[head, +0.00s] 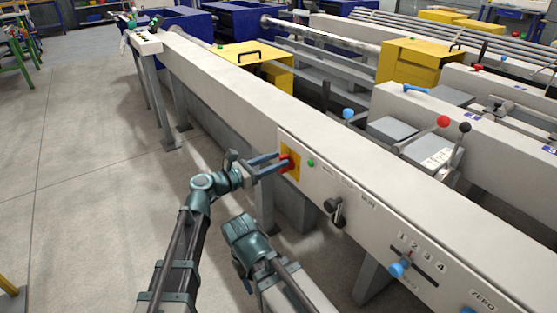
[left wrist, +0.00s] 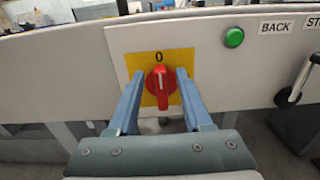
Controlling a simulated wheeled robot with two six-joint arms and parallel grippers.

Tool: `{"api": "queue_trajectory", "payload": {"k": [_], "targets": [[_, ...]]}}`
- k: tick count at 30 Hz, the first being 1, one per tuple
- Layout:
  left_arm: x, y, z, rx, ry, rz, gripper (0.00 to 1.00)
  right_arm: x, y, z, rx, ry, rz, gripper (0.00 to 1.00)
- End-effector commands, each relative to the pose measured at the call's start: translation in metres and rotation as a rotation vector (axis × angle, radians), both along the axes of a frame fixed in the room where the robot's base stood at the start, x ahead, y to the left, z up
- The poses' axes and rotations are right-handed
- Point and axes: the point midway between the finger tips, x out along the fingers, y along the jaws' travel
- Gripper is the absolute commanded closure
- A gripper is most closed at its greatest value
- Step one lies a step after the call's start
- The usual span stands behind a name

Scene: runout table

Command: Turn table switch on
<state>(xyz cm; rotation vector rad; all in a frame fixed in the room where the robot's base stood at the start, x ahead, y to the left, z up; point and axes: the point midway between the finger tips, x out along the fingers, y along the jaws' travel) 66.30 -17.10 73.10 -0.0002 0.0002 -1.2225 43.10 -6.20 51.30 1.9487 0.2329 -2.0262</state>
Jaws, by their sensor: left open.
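The table switch is a red rotary knob (head: 286,162) on a yellow plate (head: 293,174) on the front face of the long pale beam. In the left wrist view the red knob (left wrist: 161,86) stands with its grip upright, below a "0" mark on the yellow plate (left wrist: 147,63). My left gripper (head: 283,163) is open in front of the plate. In the left wrist view its blue fingers (left wrist: 159,78) lie one on each side of the knob, with gaps visible. My right gripper does not show.
A green button (left wrist: 233,38) sits right of the switch, by a "BACK" label. A black lever (head: 335,210) and a blue knob (head: 398,268) are farther along the panel. Yellow boxes (head: 250,60) stand behind the beam.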

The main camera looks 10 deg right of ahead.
Motion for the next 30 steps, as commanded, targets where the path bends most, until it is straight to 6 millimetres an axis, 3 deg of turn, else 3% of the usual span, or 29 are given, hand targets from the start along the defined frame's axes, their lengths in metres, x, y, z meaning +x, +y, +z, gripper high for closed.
{"api": "queue_trajectory", "payload": {"k": [5, 14, 23, 30], "targets": [[0.0041, -0.0112, 0.0000, 0.000, 0.000, 0.000, 0.50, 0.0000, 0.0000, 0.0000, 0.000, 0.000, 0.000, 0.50], [0.0042, -0.0124, 0.0000, 0.000, 0.000, 0.000, 0.50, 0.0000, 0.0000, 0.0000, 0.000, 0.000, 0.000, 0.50], [0.0041, -0.0122, 0.0000, 0.000, 0.000, 0.000, 1.00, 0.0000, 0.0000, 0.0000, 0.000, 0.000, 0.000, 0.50], [0.0041, -0.0121, -0.0001, 0.000, 0.000, 0.000, 1.00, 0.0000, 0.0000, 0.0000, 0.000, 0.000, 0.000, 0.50]]}}
